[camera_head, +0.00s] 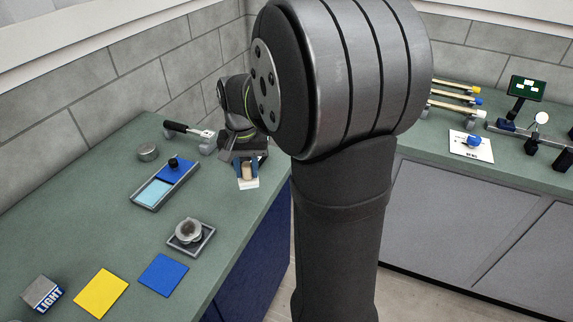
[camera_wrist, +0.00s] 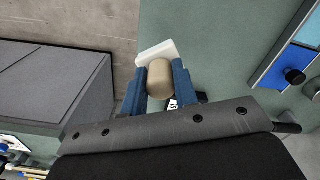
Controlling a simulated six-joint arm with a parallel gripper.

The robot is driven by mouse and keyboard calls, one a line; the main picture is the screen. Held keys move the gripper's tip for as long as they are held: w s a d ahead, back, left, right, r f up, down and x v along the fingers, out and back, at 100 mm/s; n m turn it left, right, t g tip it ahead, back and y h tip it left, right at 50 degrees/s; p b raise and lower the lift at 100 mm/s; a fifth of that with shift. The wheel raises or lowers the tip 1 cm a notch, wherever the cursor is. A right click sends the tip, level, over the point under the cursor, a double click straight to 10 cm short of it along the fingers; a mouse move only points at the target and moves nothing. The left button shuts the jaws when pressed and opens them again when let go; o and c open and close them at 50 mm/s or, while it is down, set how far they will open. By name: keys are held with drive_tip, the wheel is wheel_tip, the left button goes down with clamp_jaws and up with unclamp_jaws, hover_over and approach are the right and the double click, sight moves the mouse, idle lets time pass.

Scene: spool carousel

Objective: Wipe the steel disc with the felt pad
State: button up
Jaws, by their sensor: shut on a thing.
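My gripper (camera_head: 248,168) is shut on the tan grip of the felt pad (camera_head: 248,184), near the counter's front edge. In the wrist view, the blue fingers of my gripper (camera_wrist: 160,84) press the grip from both sides. The white felt pad (camera_wrist: 155,53) sticks out beyond the fingertips. A round grey metal piece, which looks like the steel disc (camera_head: 188,230), sits in a small square tray, left of and nearer than my gripper. They are well apart. The disc is not seen in the wrist view.
A grey tray (camera_head: 149,204) holds light-blue and dark-blue panels with a black knob (camera_head: 173,162). A metal tin (camera_head: 148,152) and a black-handled tool (camera_head: 187,130) stand behind. Yellow (camera_head: 101,292) and blue (camera_head: 163,275) squares and a LIGHT box (camera_head: 42,294) lie in front.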

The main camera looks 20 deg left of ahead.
drive_tip(key=s+a+r+n, duration=0.2)
drive_tip(key=s+a, duration=0.1)
drive_tip(key=s, duration=0.5)
drive_tip(key=s+a+r+n, duration=0.2)
drive_tip(key=s+a+r, duration=0.1)
drive_tip(key=s, duration=0.6)
drive_tip(key=shift+w+f, duration=0.1)
drive_tip(key=shift+f, duration=4.3)
drive_tip(key=shift+a+r, duration=0.15)
drive_tip(key=shift+a, duration=0.4)
drive_tip(key=shift+c, duration=0.4)
drive_tip(key=shift+a, duration=1.5)
drive_tip(key=shift+d, duration=1.95)
drive_tip(key=shift+d+r, duration=0.1)
drive_tip(key=shift+d, duration=0.05)
wheel_tip(320, 180, up, 8)
